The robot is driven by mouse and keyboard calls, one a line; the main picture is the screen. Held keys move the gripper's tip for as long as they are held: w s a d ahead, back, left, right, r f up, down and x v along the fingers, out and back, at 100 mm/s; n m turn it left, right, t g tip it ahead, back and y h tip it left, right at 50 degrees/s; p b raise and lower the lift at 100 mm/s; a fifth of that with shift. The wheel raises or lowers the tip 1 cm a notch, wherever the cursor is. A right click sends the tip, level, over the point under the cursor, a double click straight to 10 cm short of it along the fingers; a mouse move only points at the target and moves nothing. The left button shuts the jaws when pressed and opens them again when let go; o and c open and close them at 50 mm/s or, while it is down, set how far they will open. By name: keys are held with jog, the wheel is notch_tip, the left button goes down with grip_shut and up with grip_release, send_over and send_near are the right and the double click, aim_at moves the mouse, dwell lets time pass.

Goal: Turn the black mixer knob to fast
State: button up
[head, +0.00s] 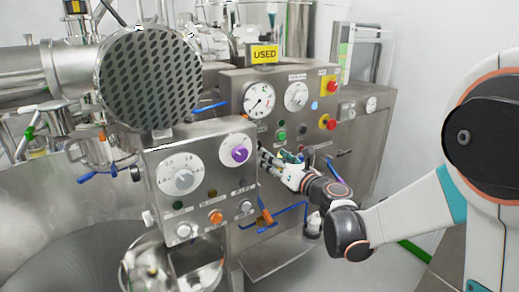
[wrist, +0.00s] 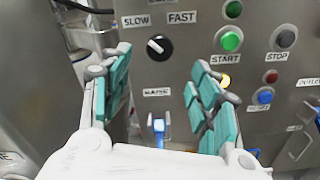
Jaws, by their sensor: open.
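The black mixer knob (wrist: 159,47) is on the steel panel in the wrist view, under the labels SLOW (wrist: 136,21) and FAST (wrist: 182,17). Its white pointer mark leans up and left, toward SLOW. My gripper (wrist: 157,70) is open, its teal-padded fingers spread left and right. The knob shows in the gap between them, ahead of the fingertips, and nothing is held. In the head view my gripper (head: 272,163) is at the lower front of the rear control panel (head: 240,101); I cannot pick out the knob surely there.
Green START (wrist: 231,40) and STOP (wrist: 285,37) buttons are right of the knob. A blue-handled fitting (wrist: 158,128) is below it.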

jog(key=b+x, duration=0.2)
jog(key=x, duration=0.7)
jog(key=shift+w+a, duration=0.2)
jog(key=shift+w, duration=0.05)
jog(key=c, duration=1.1)
